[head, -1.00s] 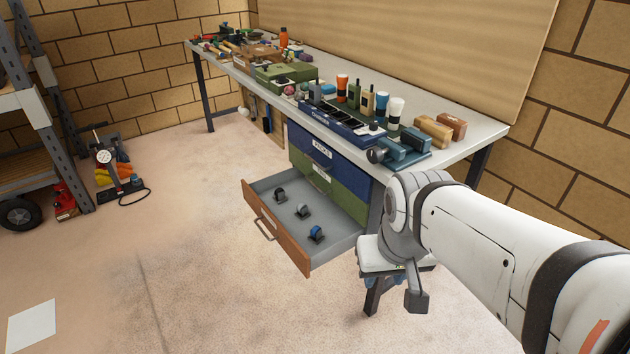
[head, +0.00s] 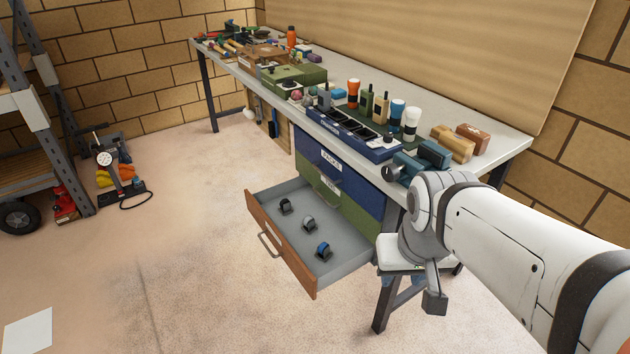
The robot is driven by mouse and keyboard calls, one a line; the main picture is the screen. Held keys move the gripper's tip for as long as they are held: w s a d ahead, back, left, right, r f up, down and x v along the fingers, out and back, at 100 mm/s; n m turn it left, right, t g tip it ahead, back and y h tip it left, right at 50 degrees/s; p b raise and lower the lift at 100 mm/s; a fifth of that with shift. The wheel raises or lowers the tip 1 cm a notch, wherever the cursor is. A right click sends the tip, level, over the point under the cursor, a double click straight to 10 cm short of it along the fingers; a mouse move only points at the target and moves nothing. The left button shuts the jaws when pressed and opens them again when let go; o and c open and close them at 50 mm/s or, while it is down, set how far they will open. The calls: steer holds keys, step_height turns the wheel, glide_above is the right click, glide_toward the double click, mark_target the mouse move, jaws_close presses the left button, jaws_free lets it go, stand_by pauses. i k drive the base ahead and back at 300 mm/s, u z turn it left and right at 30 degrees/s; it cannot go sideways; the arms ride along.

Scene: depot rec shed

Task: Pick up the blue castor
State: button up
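The blue castor (head: 323,250) stands in the open drawer (head: 345,263), nearest the drawer's front right corner. Its wheel is blue and its bracket dark. A grey castor (head: 308,224) and a black castor (head: 285,206) stand in a row behind it, apart from each other. My gripper (head: 434,302) hangs at the end of my arm, to the right of the drawer and apart from it. Only a small dark grey part of it shows, and its fingers cannot be made out. No castor is seen in it.
The workbench (head: 499,146) above the drawer holds radios, torches, boxes and tools. A stool (head: 397,267) stands under my arm, right of the drawer. A shelf rack (head: 47,125) and a red jack (head: 68,203) are at the left. The floor before the drawer is clear.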

mark_target(323, 254)
steer(key=z, duration=0.05)
steer(key=i, duration=1.15)
steer(key=z, duration=0.05)
